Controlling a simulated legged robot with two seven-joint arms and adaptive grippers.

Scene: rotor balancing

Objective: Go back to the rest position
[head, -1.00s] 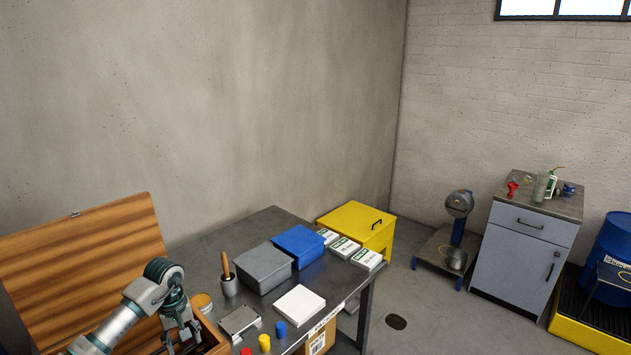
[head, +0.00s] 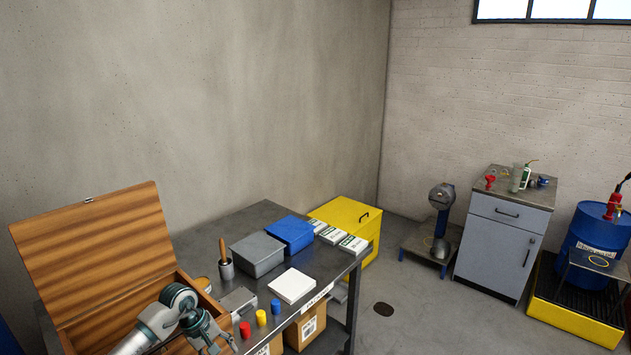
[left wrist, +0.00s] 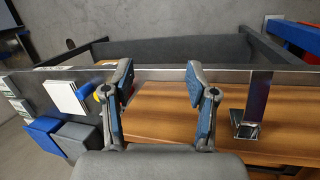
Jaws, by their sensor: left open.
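My left gripper (head: 217,346) is open and empty in the head view, at the right end of the open wooden box (head: 185,287). My left forearm crosses the box and hides part of its inside. In the left wrist view both fingers of the gripper (left wrist: 160,72) are spread apart, with nothing held between them. A brown wooden surface (left wrist: 165,115) lies behind and to the right of the fingers there. My right gripper is in neither view.
The dark bench (head: 200,238) holds a grey box (head: 257,256), a blue box (head: 290,234), a white stack (head: 292,285) and red, yellow and blue pieces near its front edge. A yellow cabinet (head: 345,222) stands behind it. Open floor (head: 415,310) lies to the right.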

